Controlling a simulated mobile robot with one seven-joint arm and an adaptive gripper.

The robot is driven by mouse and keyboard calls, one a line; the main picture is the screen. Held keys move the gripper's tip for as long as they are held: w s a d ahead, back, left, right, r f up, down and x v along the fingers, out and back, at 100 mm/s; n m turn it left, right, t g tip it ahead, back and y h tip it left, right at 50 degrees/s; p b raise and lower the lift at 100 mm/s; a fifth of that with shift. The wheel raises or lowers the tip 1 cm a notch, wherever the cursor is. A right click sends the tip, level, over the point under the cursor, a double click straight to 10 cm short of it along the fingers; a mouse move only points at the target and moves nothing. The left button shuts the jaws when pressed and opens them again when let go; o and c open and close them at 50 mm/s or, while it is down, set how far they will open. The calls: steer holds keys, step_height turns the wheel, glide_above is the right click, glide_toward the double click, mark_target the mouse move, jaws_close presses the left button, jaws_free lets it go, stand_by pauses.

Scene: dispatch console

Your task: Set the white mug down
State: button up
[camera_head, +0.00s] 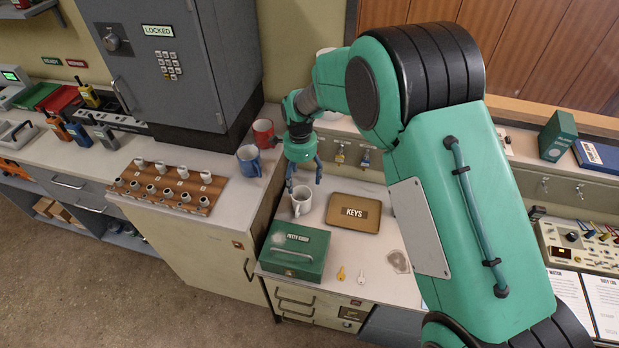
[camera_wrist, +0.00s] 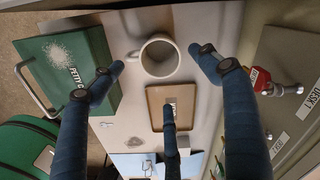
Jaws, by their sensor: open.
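The white mug (camera_head: 301,203) stands upright on the pale desk top (camera_head: 331,243), between the green petty cash box (camera_head: 299,250) and the brown KEYS tray (camera_head: 353,212). My gripper (camera_head: 304,184) is just above and around the mug, pointing down. In the wrist view, the mug (camera_wrist: 160,73) shows from above, its open rim between my spread blue fingertips (camera_wrist: 158,61). Gaps show between the fingers and the mug, so my gripper is open and holds nothing. A third finger lies over the tray (camera_wrist: 154,94).
A grey locked cabinet (camera_head: 165,60) rises behind. Two loose keys (camera_head: 341,274) lie at the desk's front.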

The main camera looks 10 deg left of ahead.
steer(key=shift+d+r, duration=0.1)
steer(key=s+d+r+n+t, duration=0.15)
steer(key=s+d+r, duration=0.25)
steer(key=d+r, duration=0.9)
steer(key=s+d+r+n+t, duration=0.1)
steer(key=s+d+r+n, duration=0.25)
steer(key=d+r, duration=0.9)
steer(key=s+d+r+n+t, duration=0.1)
steer(key=s+d+r, duration=0.2)
steer(key=s+d, duration=0.2)
steer(key=s+d+r+n+t, duration=0.1)
steer(key=s+d, duration=0.4)
steer(key=s, duration=0.7)
steer(key=s+d+r+n+t, duration=0.1)
steer(key=s+d+r+n, duration=0.2)
steer(key=s, duration=0.6)
steer(key=shift+d+r, duration=0.85)
steer(key=shift+d, duration=0.3)
